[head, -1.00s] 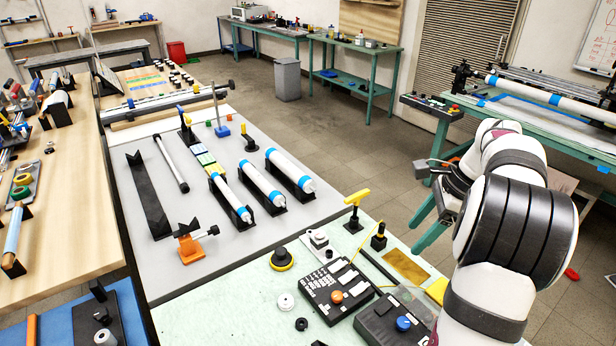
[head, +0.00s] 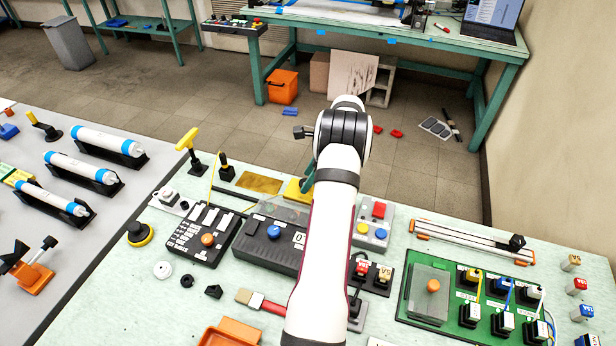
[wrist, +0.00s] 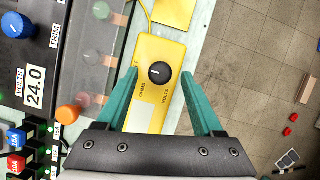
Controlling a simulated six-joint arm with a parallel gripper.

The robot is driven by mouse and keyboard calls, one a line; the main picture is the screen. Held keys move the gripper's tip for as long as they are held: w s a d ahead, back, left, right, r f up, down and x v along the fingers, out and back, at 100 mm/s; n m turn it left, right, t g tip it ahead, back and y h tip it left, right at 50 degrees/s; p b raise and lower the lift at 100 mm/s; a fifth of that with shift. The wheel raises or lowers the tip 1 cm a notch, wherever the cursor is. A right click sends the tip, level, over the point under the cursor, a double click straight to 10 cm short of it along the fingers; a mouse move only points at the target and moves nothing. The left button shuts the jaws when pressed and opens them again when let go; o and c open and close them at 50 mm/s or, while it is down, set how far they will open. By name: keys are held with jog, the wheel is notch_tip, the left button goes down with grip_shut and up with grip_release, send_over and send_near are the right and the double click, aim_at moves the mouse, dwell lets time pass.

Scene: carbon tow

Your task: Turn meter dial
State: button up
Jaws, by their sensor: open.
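The yellow meter (wrist: 160,100) is in the wrist view, with a round black dial (wrist: 159,72) bearing a white pointer line. Its face is marked OHMS and VOLTS. My gripper (wrist: 158,76) is open, its teal fingers on the left and right of the meter with the dial between their tips. I cannot tell how high the fingertips are above it. In the head view the meter (head: 296,190) shows only partly at the bench's far edge, mostly hidden by my arm; a teal finger of my gripper (head: 308,172) shows beside it.
A black box with a blue knob (head: 273,232) stands to the meter's left, reading 24.0 volts in the wrist view. A button box (head: 374,222) and a green board (head: 470,300) with plugs lie to the right. A yellow T-handle (head: 187,140) stands left. Floor lies beyond the bench edge.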

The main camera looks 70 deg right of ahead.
jog(key=shift+f, duration=0.2)
grip_shut()
jog(key=shift+n, duration=0.3)
jog(key=n, duration=0.1)
jog(key=n+y, duration=0.1)
jog(key=n, duration=0.1)
jog(key=shift+w+d+n+g+y, duration=0.2)
jog(key=shift+n+g+y, duration=0.1)
jog(key=shift+g, duration=0.1)
jog(key=shift+d+n+g+y, duration=0.1)
jog(key=shift+n+g+y, duration=0.2)
jog(key=shift+n, duration=0.85)
jog(key=shift+d+n+g+y, duration=0.1)
jog(key=shift+n+g+y, duration=0.2)
jog(key=shift+n, duration=0.85)
jog(key=shift+w+a, duration=0.1)
grip_release()
